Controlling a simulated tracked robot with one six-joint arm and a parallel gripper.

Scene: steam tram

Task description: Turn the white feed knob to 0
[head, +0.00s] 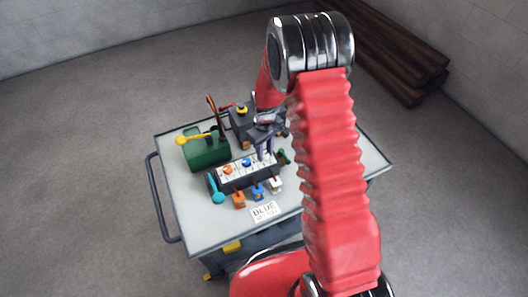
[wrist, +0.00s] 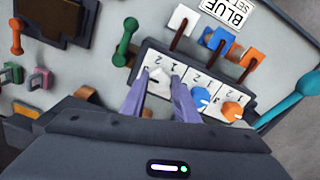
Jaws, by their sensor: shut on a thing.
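The white feed knob (wrist: 158,85) is on the end plate of a dark panel with numbered white plates (wrist: 200,81), next to the blue knob (wrist: 200,98) and the orange knob (wrist: 232,110). My gripper (wrist: 160,98) has one finger on each side of the white knob and is shut on it. Numbers 2 and 1 show beside this knob; a 0 mark is not legible, and I cannot tell exactly where the knob points. In the head view my gripper (head: 265,150) is at the right end of the panel and covers the white knob.
White (wrist: 182,20), blue (wrist: 218,40) and orange (wrist: 252,52) levers stand along the panel. A green handle (wrist: 126,42) and a turquoise lever (wrist: 292,98) flank it. A card reading BLUE (head: 264,211) lies in front.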

